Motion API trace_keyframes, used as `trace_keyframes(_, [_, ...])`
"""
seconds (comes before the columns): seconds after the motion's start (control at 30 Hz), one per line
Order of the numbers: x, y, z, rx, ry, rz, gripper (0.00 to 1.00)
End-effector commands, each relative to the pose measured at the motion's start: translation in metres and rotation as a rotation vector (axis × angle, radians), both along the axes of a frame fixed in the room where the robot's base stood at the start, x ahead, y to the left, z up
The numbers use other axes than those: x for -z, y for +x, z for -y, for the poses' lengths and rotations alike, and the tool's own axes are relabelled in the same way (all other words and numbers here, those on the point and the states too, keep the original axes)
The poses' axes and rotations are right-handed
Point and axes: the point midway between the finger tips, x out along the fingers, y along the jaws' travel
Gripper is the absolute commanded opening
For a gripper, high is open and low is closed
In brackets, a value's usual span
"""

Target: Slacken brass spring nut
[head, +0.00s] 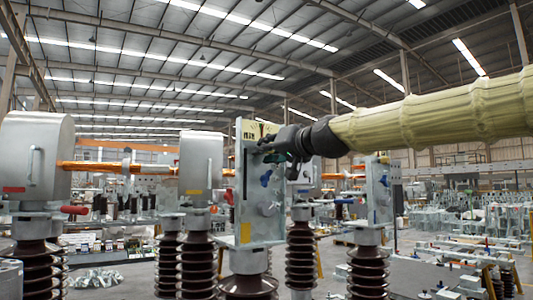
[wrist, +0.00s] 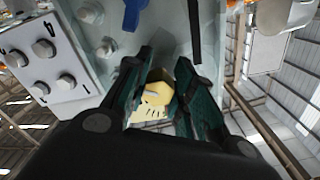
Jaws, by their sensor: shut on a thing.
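The brass spring nut (wrist: 156,96) shows as a yellow piece between my fingers in the wrist view, partly covered by them. My gripper (wrist: 164,58) is shut on it, one dark green finger on each side. In the head view my gripper (head: 268,148) is at the upper part of an upright grey metal frame (head: 246,205), reaching in from the right. The nut cannot be made out there, as the gripper covers that spot.
A blue part (wrist: 131,14) and a light plate with several bolts (wrist: 42,60) are close to the fingers in the wrist view. A blue lever (head: 267,178) sits below my gripper. Brown ribbed insulators (head: 300,250) and grey housings (head: 36,155) stand around the frame.

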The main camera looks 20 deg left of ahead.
Motion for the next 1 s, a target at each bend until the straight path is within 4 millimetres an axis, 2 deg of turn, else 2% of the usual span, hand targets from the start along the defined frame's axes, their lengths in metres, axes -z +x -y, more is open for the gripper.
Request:
trace_keyframes(0.7, [0.0004,0.0013,0.0013,0.001,-0.048,0.063,0.01])
trace_keyframes(0.73, [0.0004,0.0013,0.0013,0.001,-0.048,0.063,0.26])
trace_keyframes(0.83, [0.0003,0.0012,0.0010,0.001,-0.048,0.063,0.44])
trace_keyframes(1.0, [0.0003,0.0007,0.0003,0.000,-0.049,0.062,0.46])
